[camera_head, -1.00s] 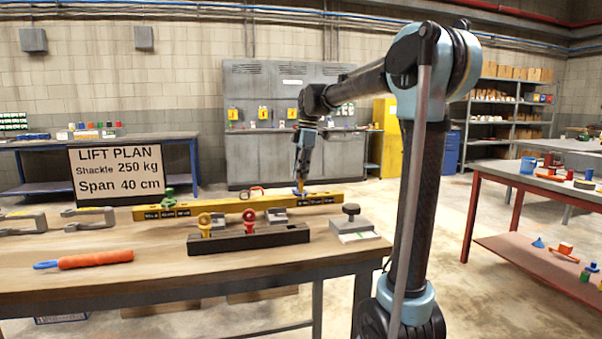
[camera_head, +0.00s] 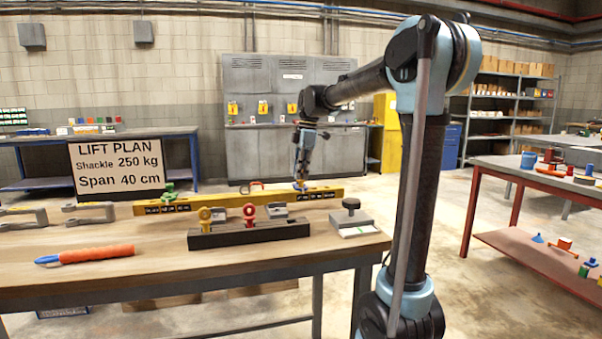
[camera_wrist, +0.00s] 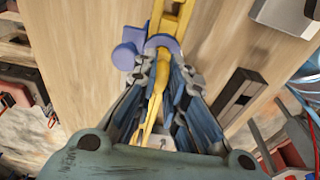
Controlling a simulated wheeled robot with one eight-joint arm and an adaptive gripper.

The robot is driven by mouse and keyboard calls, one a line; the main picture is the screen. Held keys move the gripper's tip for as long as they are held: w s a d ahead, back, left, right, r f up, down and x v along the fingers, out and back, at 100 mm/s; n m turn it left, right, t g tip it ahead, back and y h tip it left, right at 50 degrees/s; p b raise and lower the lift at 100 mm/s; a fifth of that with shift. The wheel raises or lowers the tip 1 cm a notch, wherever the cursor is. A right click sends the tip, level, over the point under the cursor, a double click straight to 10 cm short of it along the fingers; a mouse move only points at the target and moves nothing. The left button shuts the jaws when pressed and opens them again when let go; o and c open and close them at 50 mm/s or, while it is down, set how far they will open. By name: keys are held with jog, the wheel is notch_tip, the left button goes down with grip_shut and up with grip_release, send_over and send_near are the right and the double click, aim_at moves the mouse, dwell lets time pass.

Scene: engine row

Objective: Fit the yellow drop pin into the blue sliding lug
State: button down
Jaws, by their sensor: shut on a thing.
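The blue sliding lug (camera_head: 300,186) sits near the right end of the yellow beam on the bench. In the wrist view the lug (camera_wrist: 126,56) shows a rounded blue-violet collar and a side knob just ahead of my fingertips. My gripper (camera_head: 301,178) points down over the lug. In the wrist view my gripper (camera_wrist: 167,78) is shut on a yellow piece, apparently the yellow drop pin (camera_wrist: 162,72), right at the lug's collar. The fingers hide part of it. I cannot tell how deep the pin sits in the lug.
The yellow beam (camera_head: 225,202) lies across the bench. In front of it a dark rack (camera_head: 250,234) holds a yellow shackle (camera_head: 205,218) and a red shackle (camera_head: 249,213). A grey block with a knob (camera_head: 350,217) stands right. An orange-handled tool (camera_head: 95,254) lies front left.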

jog(key=shift+f, duration=0.85)
jog(key=c, duration=1.6)
grip_release()
jog(key=shift+o, duration=0.2)
notch_tip(320, 180, up, 12)
jog(key=d, duration=0.1)
jog(key=shift+w+d, duration=0.25)
jog(key=shift+d, duration=0.1)
jog(key=shift+f, duration=0.15)
